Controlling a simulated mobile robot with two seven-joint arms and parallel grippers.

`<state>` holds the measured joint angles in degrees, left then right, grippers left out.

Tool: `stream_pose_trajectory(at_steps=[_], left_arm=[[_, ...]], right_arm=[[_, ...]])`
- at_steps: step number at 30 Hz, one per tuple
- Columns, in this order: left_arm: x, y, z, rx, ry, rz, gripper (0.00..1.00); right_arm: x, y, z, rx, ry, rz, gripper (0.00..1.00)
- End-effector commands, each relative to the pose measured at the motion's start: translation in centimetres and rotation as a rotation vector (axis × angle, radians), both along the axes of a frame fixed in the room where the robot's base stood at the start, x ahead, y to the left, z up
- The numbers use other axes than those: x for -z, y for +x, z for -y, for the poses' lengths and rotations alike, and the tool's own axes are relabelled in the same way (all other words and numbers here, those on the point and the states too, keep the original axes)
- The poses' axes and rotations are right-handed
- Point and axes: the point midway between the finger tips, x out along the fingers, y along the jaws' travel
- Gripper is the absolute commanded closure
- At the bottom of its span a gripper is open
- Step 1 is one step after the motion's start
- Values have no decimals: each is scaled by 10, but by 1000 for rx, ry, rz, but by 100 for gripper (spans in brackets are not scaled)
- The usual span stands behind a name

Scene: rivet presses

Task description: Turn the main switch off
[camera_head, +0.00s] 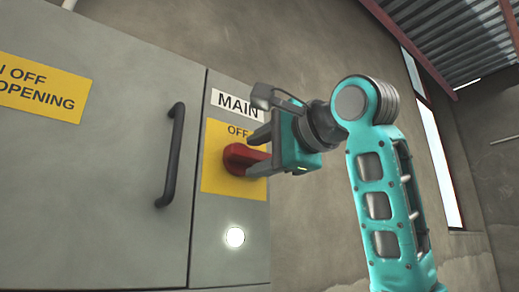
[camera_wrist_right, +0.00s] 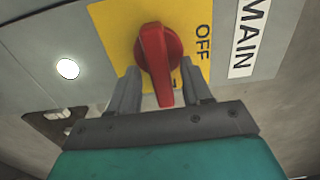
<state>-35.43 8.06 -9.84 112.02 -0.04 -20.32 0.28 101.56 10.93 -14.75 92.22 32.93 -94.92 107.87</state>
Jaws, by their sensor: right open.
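The main switch is a red rotary handle (camera_head: 237,157) on a yellow plate (camera_head: 213,180) with the word OFF at its top, below a MAIN label. The handle points sideways to the right, not at OFF. My right gripper (camera_head: 251,155) is at the switch with its fingers open. In the right wrist view the red handle (camera_wrist_right: 157,62) lies between the two fingers (camera_wrist_right: 161,90), with a small gap showing on both sides. Lettering near the handle's tip is mostly hidden by a finger. My left gripper is not in view.
A lit round white lamp (camera_head: 234,237) sits below the switch. The grey cabinet door (camera_head: 110,185) to the left has a dark vertical bar handle (camera_head: 172,155) and a yellow warning sign (camera_head: 40,88). A bare wall (camera_head: 310,230) lies to the right.

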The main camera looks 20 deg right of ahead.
Motion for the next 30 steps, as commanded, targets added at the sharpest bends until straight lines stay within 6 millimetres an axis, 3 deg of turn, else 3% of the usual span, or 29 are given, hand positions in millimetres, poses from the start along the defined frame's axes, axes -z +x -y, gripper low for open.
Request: stream_pose_trajectory(at_steps=[10,25,30], left_arm=[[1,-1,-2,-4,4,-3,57],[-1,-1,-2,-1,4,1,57],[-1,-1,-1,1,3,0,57]], right_arm=[[0,3,-1,0,-1,0,52],[1,3,-1,0,-1,-1,100],[1,3,-1,0,-2,0,100]])
